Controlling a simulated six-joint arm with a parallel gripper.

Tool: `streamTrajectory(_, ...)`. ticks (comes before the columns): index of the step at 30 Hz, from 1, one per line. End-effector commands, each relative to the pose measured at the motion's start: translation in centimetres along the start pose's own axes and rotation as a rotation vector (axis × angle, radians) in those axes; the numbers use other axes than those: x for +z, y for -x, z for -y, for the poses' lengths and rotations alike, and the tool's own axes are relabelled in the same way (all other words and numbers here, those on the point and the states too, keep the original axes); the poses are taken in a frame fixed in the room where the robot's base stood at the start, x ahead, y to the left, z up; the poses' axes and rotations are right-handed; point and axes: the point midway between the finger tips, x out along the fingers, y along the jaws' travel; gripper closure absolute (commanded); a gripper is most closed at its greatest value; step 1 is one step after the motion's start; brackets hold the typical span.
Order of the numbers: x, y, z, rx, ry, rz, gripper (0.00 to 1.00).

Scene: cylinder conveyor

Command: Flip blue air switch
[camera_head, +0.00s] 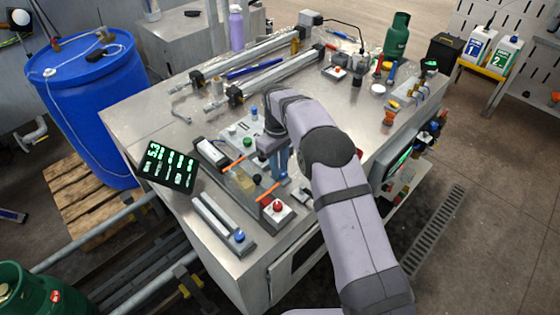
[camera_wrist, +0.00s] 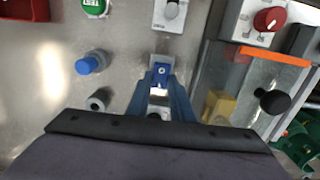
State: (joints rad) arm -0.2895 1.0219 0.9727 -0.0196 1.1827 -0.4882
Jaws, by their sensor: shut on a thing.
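The blue air switch (camera_wrist: 162,71) is a small blue piece with a white round mark, in the middle of the wrist view. My gripper (camera_wrist: 162,84) has its two blue fingers closed in around the switch, one on each side, with the fingertips at its sides. A bright white patch shows between the fingers just below the blue part. In the head view my gripper (camera_head: 281,166) points down at the bench, and its fingers and arm hide the switch there.
In the wrist view, a blue knob (camera_wrist: 91,62) and a grey knob (camera_wrist: 98,100) stand left of my fingers. A yellow block (camera_wrist: 218,105), orange bar (camera_wrist: 275,57) and red knob (camera_wrist: 269,18) lie to the right.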

Motion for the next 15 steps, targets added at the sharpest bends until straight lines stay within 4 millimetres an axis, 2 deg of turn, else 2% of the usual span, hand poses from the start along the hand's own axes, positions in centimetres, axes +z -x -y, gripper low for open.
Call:
streamTrajectory(8, -0.13, 0.18, -0.06, 0.003, 0.001, -0.002, 1.00)
streamTrajectory(9, -0.13, 0.18, -0.06, 0.003, 0.001, -0.002, 0.77)
streamTrajectory(11, -0.12, 0.18, -0.06, 0.003, 0.001, -0.002, 0.63)
streamTrajectory(15, -0.08, 0.12, -0.04, 0.002, 0.001, -0.001, 0.61)
